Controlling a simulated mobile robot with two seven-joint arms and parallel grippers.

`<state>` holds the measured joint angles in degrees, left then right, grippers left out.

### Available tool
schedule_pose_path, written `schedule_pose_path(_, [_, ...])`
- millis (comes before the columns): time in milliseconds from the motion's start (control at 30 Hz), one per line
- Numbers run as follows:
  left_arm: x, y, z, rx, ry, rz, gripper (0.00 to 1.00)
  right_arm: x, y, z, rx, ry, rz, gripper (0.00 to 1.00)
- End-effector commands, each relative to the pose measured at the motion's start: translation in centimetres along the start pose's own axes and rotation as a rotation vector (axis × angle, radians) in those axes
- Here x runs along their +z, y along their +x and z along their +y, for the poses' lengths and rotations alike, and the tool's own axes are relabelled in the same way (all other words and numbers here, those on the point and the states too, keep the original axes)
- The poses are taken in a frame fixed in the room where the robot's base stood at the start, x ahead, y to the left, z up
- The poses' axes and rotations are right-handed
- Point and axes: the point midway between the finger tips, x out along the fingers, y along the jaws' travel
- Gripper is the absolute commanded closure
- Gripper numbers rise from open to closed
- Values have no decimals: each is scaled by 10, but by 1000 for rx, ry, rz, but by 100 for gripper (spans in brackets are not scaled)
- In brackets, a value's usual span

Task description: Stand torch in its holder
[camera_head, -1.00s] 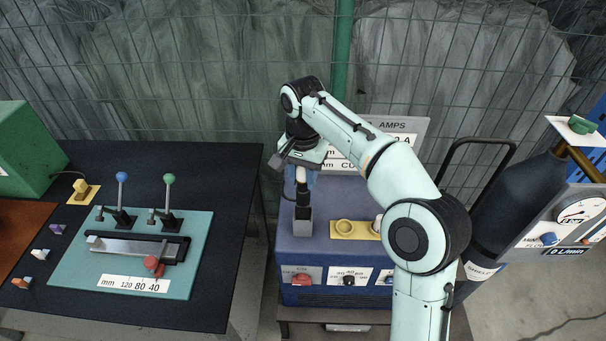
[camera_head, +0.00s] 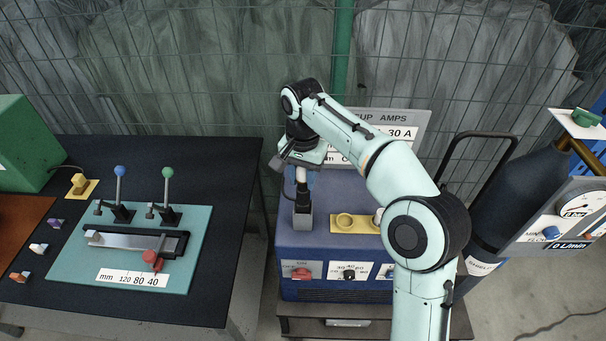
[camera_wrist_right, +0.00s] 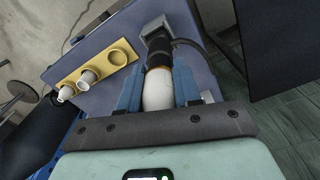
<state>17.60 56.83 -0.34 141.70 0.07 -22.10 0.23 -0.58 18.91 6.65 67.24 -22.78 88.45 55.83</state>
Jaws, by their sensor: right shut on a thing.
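The torch (camera_head: 302,192), with a pale grip and a black lower part, stands about upright over the blue machine. Its lower end meets the grey block-shaped holder (camera_head: 302,219); how deep it sits in the block is hidden. In the right wrist view the black end of the torch (camera_wrist_right: 158,58) reaches the grey holder (camera_wrist_right: 155,27). My right gripper (camera_head: 302,177) is shut on the pale grip from above, with a blue finger on each side. My left gripper is not in view.
A yellow rack (camera_head: 352,224) with an empty ring and white cups stands just right of the holder. A sign (camera_head: 395,130) is behind the machine (camera_head: 330,244). A dark gas cylinder (camera_head: 505,205) is at right, and a dark table (camera_head: 215,175) at left across a gap.

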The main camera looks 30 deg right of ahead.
Motion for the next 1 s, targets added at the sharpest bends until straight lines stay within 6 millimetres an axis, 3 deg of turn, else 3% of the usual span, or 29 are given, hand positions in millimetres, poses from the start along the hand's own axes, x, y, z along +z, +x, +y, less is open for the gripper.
schedule_pose_path(400, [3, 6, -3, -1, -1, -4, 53, 0, 10, 0, -2, 0, 1, 100])
schedule_pose_path(433, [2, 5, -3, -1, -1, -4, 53, 0, 9, 0, -2, 0, 1, 57])
schedule_pose_path(500, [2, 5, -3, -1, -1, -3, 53, 0, 8, 0, -2, 0, 1, 37])
schedule_pose_path(833, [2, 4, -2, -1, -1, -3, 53, 0, 7, 0, 0, 0, 0, 37])
schedule_pose_path(1000, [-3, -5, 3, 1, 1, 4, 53, -1, -16, -1, -4, 0, 3, 37])
